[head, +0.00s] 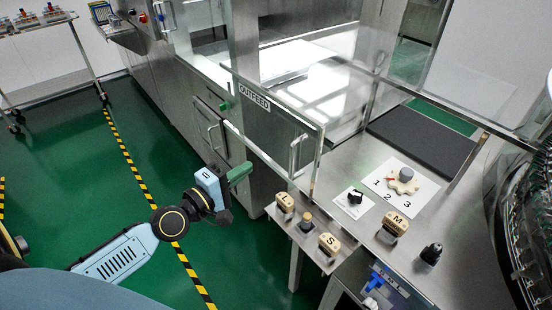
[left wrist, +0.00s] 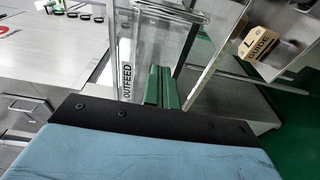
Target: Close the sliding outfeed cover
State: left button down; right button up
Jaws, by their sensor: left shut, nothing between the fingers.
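The outfeed cover (head: 268,120) is a clear panel with an OUTFEED label on its upper left and an upright metal handle (head: 296,156) near its right edge. It stands along the machine's front side. My left gripper (head: 241,173), with green fingers, is shut and empty in front of the panel's lower left part, left of the handle. I cannot tell whether it touches the panel. In the left wrist view the shut fingers (left wrist: 161,88) are beside the OUTFEED label, with the clear cover (left wrist: 155,40) behind them. My right gripper is not in view.
A cabinet door with a handle (head: 213,135) is left of my gripper. Green floor with striped tape (head: 133,164) is open at left.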

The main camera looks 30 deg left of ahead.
pick_arm(q)
jog(key=p, duration=0.2)
send_near(287, 138)
jog(key=x, duration=0.4)
jog(key=d, duration=0.1)
jog(key=s+d+p, duration=0.1)
jog(key=s+d, duration=0.1)
jog(key=shift+d+f, duration=0.15)
jog(key=shift+d, duration=0.15)
jog(key=shift+w, duration=0.1)
